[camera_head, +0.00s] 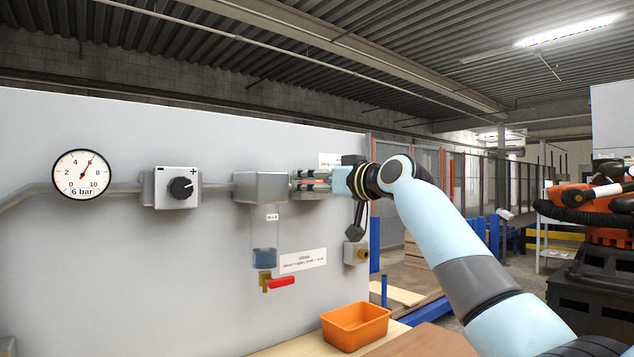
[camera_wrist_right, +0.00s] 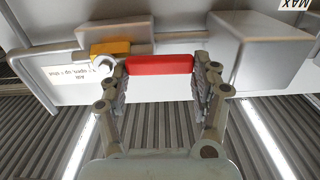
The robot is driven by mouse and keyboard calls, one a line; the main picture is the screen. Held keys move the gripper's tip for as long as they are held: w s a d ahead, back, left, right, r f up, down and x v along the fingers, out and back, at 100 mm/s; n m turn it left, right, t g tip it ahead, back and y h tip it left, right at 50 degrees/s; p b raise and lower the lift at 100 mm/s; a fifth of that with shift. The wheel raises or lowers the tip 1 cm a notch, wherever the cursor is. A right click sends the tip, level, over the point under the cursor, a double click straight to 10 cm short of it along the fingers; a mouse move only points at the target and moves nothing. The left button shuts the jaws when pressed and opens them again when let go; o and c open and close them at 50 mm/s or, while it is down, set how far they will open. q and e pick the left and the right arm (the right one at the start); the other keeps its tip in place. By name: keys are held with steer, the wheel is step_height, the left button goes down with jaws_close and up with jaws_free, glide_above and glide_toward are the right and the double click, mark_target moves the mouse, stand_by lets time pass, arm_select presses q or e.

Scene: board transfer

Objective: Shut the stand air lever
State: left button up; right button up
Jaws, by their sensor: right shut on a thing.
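The air lever is a red bar (camera_wrist_right: 160,64) in the right wrist view, beside a brass valve part (camera_wrist_right: 110,48). A label (camera_wrist_right: 80,76) with "AIR" and smaller lettering about open and shut is next to it. My right gripper (camera_wrist_right: 160,85) has its fingers at the two ends of the bar and is shut on it. In the head view the right gripper (camera_head: 312,182) is at the panel, right of a grey box (camera_head: 262,187). A thin strip of red shows between its fingers, which hide most of the lever. My left gripper is not in view.
A second red lever (camera_head: 282,281) sits below the clear bowl (camera_head: 264,240). A gauge (camera_head: 81,174) reads near 6 bar, left of a black knob (camera_head: 181,187). An orange bin (camera_head: 355,326) stands on the surface below. A small fitting (camera_head: 357,254) is below my wrist.

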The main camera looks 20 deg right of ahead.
steer(key=w+d+r+m+p, duration=0.2)
steer(key=d+r+m+p, duration=0.2)
steer(key=m+p, duration=0.9)
steer(key=shift+d+r+m+p, duration=0.35)
steer(key=shift+d+m, duration=0.75)
steer(key=shift+m, duration=1.2)
steer(key=shift+w, duration=0.15)
steer(key=shift+f, duration=0.1)
steer(key=o, duration=1.8)
steer(key=shift+d, duration=0.1)
steer(key=shift+c, duration=0.2)
